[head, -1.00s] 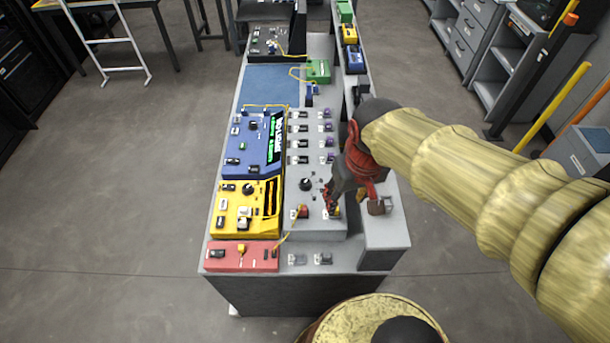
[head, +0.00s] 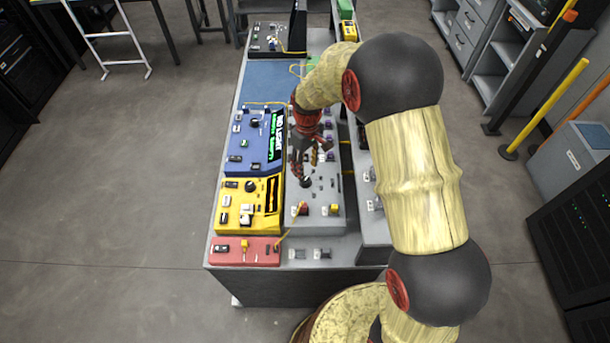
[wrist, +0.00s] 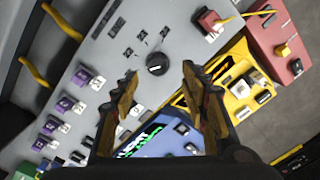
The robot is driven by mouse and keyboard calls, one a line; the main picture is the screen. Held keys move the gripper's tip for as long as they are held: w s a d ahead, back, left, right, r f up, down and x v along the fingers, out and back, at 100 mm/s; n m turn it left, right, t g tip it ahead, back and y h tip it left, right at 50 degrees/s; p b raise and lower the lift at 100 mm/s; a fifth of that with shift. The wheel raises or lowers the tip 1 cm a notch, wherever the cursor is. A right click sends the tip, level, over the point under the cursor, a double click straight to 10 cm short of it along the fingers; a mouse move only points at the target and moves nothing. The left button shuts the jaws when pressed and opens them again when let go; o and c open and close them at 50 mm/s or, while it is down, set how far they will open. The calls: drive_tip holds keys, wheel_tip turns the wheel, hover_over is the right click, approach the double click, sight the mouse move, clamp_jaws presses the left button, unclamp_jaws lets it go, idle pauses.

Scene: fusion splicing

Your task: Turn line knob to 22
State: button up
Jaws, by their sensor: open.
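A round black knob (head: 306,182) with a pale mark sits on the grey panel (head: 328,222). In the wrist view the knob (wrist: 156,64) lies between and just beyond my fingertips. My gripper (head: 307,167) is open and points down above the panel, with nothing held. In the wrist view its two fingers (wrist: 160,72) spread on either side of the knob, apart from it.
A blue box (head: 247,148) with a lit "NO LIGHT" screen and a yellow box (head: 233,218) stand left of the panel, each with its own black knob. A red box (head: 232,256) is nearest. Purple-capped connectors (wrist: 82,77) and small black switches crowd the panel.

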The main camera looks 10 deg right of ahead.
sight(306, 181)
drive_tip(key=shift+w+r+n, duration=0.3)
drive_tip(key=shift+r+n, duration=0.05)
drive_tip(key=shift+n, duration=0.25)
drive_tip(key=shift+f, duration=0.25)
wheel_tip(306, 181, down, 7)
drive_tip(key=shift+a+f+b, duration=0.15)
drive_tip(key=shift+b, duration=0.2)
drive_tip(key=c, duration=1.2)
drive_tip(key=shift+o, duration=0.2)
